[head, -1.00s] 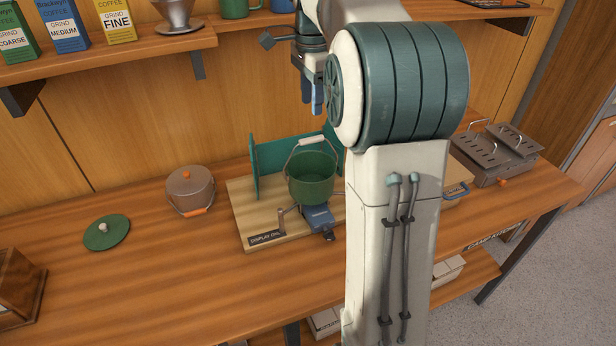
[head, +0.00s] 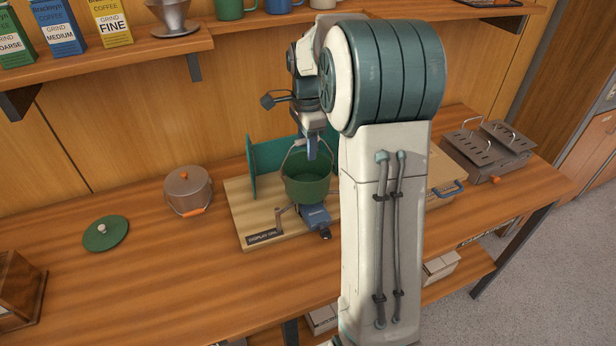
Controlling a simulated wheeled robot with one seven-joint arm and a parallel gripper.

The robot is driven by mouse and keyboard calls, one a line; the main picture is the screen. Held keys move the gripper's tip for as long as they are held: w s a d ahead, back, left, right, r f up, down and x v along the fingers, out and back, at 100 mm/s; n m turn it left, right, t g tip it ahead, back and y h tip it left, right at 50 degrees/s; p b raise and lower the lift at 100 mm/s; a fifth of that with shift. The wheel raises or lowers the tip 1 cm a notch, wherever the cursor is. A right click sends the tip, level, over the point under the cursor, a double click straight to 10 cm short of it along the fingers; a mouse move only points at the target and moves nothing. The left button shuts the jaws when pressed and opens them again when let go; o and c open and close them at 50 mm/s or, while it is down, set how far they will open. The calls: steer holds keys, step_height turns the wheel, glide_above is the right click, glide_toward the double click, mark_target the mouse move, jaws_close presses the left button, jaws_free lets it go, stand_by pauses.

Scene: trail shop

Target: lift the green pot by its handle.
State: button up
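The green pot (head: 308,187) stands on a small burner (head: 316,217) on the wooden display board, with a green windscreen (head: 266,165) behind it. Its wire handle (head: 287,156) is raised above the rim. My gripper (head: 312,153) points down at the top of the handle, above the pot. The handle's grip is mostly hidden behind the gripper, and the fingers overlap in this view. I cannot tell whether they are open, shut or touching the handle. My arm hides the area right of the pot.
A grey-brown lidded pot (head: 188,190) and a green lid (head: 105,233) lie to the left. A metal stove (head: 488,152) stands at the right. A shelf (head: 160,47) with coffee boxes and mugs is above at the back.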

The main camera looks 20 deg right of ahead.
steer(key=shift+f, duration=0.7)
jaws_close()
steer(key=shift+r, duration=0.1)
